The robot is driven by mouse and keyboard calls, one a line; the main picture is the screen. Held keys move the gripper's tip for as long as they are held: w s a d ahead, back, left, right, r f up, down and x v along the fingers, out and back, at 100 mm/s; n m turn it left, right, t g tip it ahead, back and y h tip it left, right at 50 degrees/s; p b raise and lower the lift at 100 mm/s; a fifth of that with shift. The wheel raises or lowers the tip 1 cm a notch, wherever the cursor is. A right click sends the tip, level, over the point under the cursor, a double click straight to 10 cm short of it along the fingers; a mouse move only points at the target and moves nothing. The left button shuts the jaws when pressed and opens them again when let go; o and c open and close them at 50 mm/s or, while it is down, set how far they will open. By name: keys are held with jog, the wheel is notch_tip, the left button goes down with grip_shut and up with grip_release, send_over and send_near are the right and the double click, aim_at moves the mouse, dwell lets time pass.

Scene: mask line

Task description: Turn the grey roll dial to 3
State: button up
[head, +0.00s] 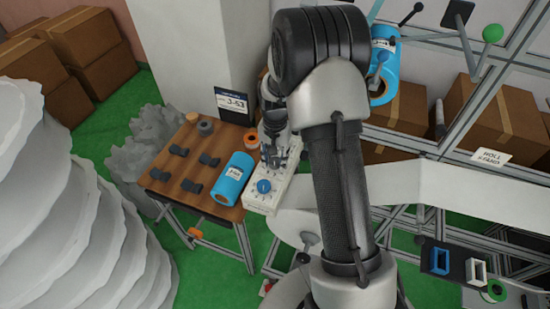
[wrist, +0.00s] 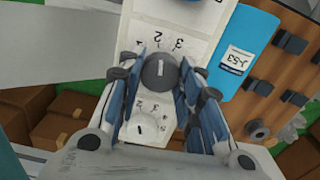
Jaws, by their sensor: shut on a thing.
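The grey roll dial (wrist: 160,72) is round with a white line on top and sits on the white control panel (wrist: 165,15). My gripper (wrist: 158,80) has a blue-padded finger on each side of it and is shut on it. The dial's white line runs nearly up and down in the wrist view, towards the printed numbers above it. A 2 and a 3 show there, but I cannot tell exactly which mark the line meets. In the head view my gripper (head: 272,158) is over the panel's far part and hides the grey dial.
A white dial (wrist: 140,125) lies below the grey one in the wrist view. A blue dial (head: 264,186) is on the panel's near end. A blue roll (head: 232,178) and several dark holders stand on the brown table (head: 160,190) beside the panel.

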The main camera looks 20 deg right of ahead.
aim_at(275, 161)
jog(key=m, duration=0.6)
jog(key=shift+m, duration=0.3)
dwell(0.4)
jog(key=o, duration=1.1)
notch_tip(275, 161, up, 12)
jog(key=shift+r, duration=0.1)
dwell(0.3)
